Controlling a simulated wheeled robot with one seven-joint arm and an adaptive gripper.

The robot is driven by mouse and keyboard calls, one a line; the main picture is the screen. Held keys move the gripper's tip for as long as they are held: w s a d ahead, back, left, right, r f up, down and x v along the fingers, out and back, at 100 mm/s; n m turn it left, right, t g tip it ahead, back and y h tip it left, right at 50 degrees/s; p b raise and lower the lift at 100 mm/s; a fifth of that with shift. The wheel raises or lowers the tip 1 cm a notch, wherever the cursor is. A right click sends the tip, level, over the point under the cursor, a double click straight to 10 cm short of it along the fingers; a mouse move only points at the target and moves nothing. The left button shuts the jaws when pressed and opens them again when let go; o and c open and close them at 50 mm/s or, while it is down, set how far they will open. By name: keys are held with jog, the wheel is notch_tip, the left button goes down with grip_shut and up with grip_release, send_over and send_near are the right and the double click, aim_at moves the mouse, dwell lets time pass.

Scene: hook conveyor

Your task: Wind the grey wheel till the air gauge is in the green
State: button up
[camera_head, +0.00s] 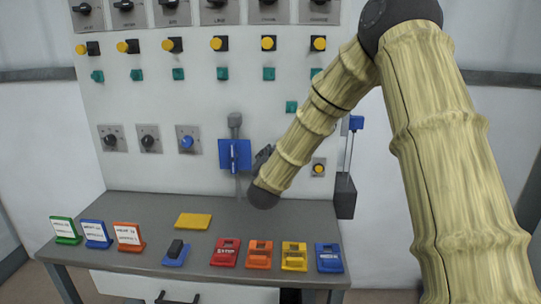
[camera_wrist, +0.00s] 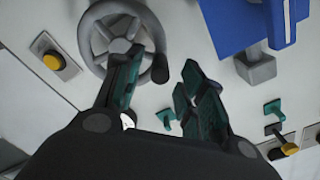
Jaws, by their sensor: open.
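The grey wheel (camera_wrist: 120,45) is on the white panel at the top left of the wrist view. It has spokes and a dark handle knob (camera_wrist: 160,70) on its rim. My gripper (camera_wrist: 163,64) is open, with one finger on each side of the knob. The left finger overlaps the wheel's lower rim; the right finger is apart from the knob. I cannot tell how deep the knob lies between the fingers. In the head view my arm hides the wheel. The air gauge cannot be made out; a small white patch shows behind the left finger in the wrist view.
A blue plate with a lever (camera_head: 235,155) is left of my forearm. A yellow button (camera_wrist: 48,58) is beside the wheel. A hanging dark weight (camera_head: 345,196) is right. The grey table (camera_head: 150,210) holds signs, coloured blocks and a yellow pad (camera_head: 193,221).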

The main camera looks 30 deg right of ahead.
jog(key=v, duration=0.7)
jog(key=shift+s+a, duration=0.2)
jog(key=shift+s, duration=0.15)
